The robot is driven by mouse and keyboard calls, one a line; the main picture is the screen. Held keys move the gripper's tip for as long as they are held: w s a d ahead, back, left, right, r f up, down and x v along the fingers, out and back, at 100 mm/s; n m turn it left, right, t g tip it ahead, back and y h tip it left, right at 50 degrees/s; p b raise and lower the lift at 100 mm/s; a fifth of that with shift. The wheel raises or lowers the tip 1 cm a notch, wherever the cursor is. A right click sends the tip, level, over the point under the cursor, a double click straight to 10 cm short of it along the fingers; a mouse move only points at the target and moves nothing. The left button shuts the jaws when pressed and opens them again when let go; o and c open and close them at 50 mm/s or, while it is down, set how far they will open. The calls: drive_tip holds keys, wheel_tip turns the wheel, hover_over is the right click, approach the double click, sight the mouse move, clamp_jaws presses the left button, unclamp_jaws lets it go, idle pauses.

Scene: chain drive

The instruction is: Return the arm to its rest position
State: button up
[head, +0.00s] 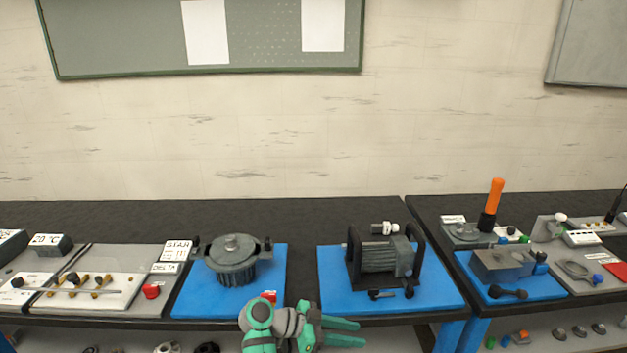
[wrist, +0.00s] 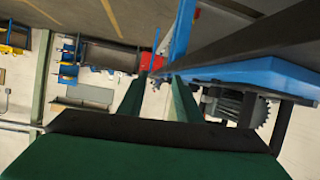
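My gripper (head: 343,331) shows at the bottom middle of the head view, in front of the bench edge. Its two green fingers point right and stand apart with nothing between them. In the wrist view the fingers (wrist: 155,97) are also apart, with an empty gap. My green and grey arm links are partly cut off by the lower edge of the head view.
A black-topped bench (head: 310,215) runs behind my gripper. A grey round housing (head: 232,262) and a black-framed grey drum (head: 378,258) stand on blue mats. More equipment, including an orange handle (head: 495,196), is at right. A lower shelf (head: 560,338) holds small parts.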

drive_tip(key=s+d+f+n+t+y, duration=0.1)
drive_tip(key=s+f+n+t+y, duration=0.2)
drive_tip(key=f, duration=0.6)
drive_tip(key=s+f+n+t, duration=0.2)
drive_tip(key=s+f+n, duration=0.25)
drive_tip(key=f, duration=0.45)
drive_tip(key=s+a+f+n+t+y, duration=0.35)
drive_tip(key=s+f+n+y, duration=0.35)
drive_tip(key=s, duration=0.6)
drive_tip(key=s+a+r+n+t+y, duration=0.1)
drive_tip(key=s+a+r, duration=0.15)
drive_tip(key=s, duration=0.45)
drive_tip(key=s+a+r+n+t+y, duration=0.1)
drive_tip(key=s+a+y, duration=0.15)
drive_tip(key=s, duration=0.45)
drive_tip(key=s+a+r+t, duration=0.1)
drive_tip(key=s+r, duration=0.4)
drive_tip(key=r, duration=0.3)
drive_tip(key=s+a+r+t, duration=0.1)
drive_tip(key=s+r+t, duration=0.1)
drive_tip(key=s+r, duration=0.4)
wheel_tip(320, 180, up, 2)
drive_tip(key=shift+a+r+m, duration=0.15)
drive_tip(key=shift+m, duration=0.2)
